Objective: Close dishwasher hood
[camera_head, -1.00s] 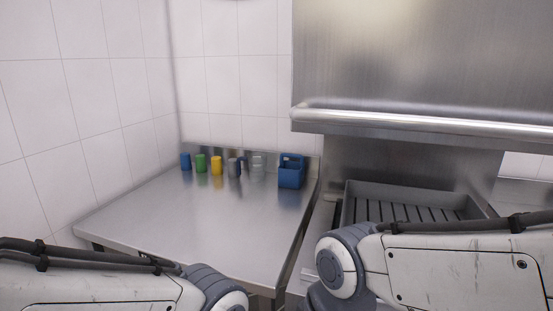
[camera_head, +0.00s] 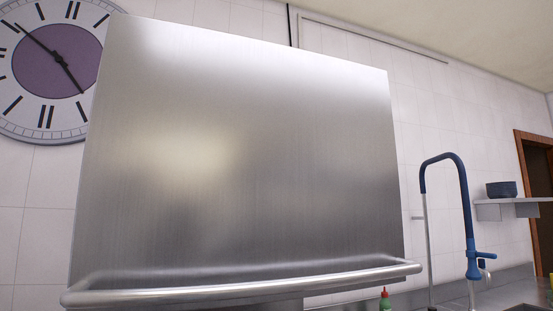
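The dishwasher hood (camera_head: 240,160) is a large brushed-steel box that fills the left and middle of the head view. Its handle (camera_head: 245,288) is a round bar running along the lower front edge. The hood is raised, with its lower edge near the bottom of the picture. What lies below the hood is out of frame. Neither of my grippers shows in this view.
A blue tap (camera_head: 462,215) stands on the steel counter (camera_head: 515,290) at right. A shelf (camera_head: 510,208) holds dark bowls (camera_head: 502,189). A clock (camera_head: 50,70) hangs at left.

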